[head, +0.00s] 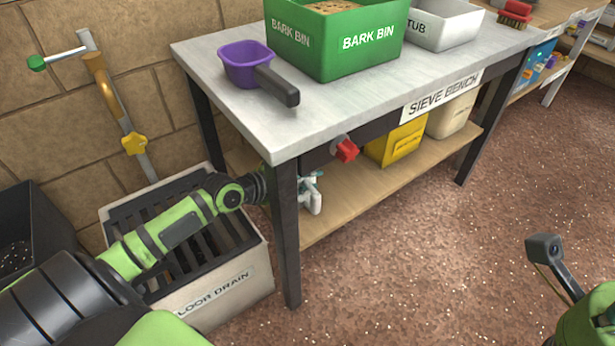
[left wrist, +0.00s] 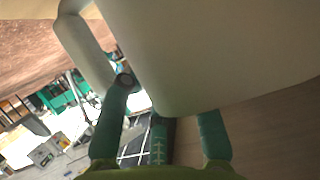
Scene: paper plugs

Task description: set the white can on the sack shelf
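A white can with a loop handle fills the top of the left wrist view (left wrist: 210,50), very close to the camera. In the head view a small pale shape (head: 314,202) beside the front bench leg may be part of it. My left arm reaches behind that leg, so its gripper is mostly hidden there. One finger overlaps the lower end of the handle; the other reaches the can's lower edge. Contact is unclear. My right gripper is not in view.
The sieve bench (head: 220,125) has a lower wooden shelf (head: 345,212) with a yellow bin (head: 398,142) and a beige bin (head: 452,115). A red knob (head: 346,149) sticks out under the top. The floor drain box (head: 240,295) is under my left arm. Open floor lies right.

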